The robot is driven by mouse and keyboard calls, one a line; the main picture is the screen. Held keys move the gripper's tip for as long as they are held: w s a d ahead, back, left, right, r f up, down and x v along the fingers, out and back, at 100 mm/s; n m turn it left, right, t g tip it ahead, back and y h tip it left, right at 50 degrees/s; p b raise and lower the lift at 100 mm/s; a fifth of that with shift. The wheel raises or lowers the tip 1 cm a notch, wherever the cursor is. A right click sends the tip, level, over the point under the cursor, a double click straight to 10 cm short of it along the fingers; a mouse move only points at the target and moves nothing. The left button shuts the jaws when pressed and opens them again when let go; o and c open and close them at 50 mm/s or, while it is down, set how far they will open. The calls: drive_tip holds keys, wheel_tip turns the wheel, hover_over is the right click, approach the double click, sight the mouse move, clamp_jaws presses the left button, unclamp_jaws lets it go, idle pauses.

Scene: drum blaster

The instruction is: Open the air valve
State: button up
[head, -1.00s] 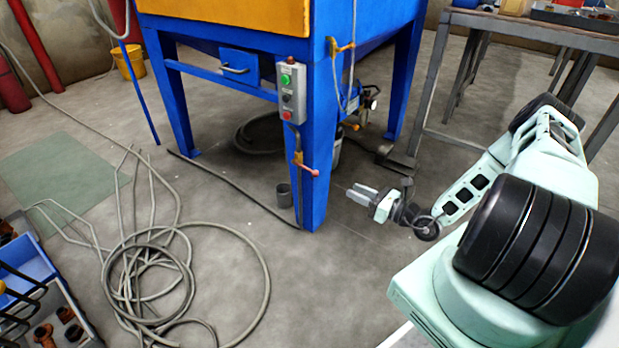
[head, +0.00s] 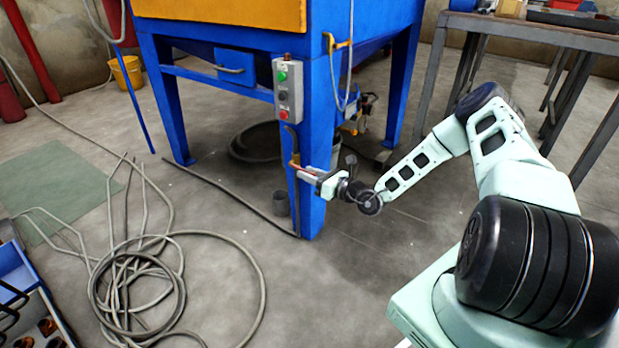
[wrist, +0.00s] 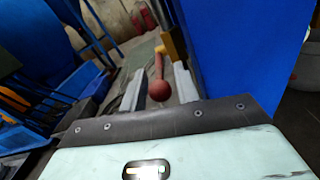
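The air valve (head: 294,158) is on the front leg of the blue cabinet, low down. Its brass body is partly hidden by my gripper in the head view. In the wrist view its red lever with a round knob (wrist: 159,90) points toward the camera. My gripper (head: 307,173) is at the valve's height beside the leg. Its two grey fingers (wrist: 159,84) are open, one on each side of the red lever, with visible gaps between lever and fingers.
The blue cabinet leg (head: 311,211) stands close beside my gripper. A switch box (head: 287,89) is mounted above the valve. Coiled hose (head: 135,290) lies on the floor at left. A metal table (head: 520,32) stands at right.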

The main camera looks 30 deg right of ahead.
clamp_jaws()
drive_tip(key=shift+f, duration=0.1)
drive_tip(key=w+f+t+y+b, duration=0.1)
drive_tip(key=t+b, duration=0.2)
drive_tip(key=f+t+y+b, duration=0.1)
drive_tip(key=f+t+b, duration=0.1)
drive_tip(key=b, duration=0.2)
drive_tip(key=w+a+f+t+y+b, duration=0.1)
drive_tip(key=f+t+b, duration=0.1)
drive_tip(key=t+b, duration=0.1)
drive_tip(key=shift+w+t+b, duration=0.3)
drive_tip(key=shift+b, duration=0.05)
drive_tip(key=shift+r, duration=0.1)
idle(0.5)
unclamp_jaws()
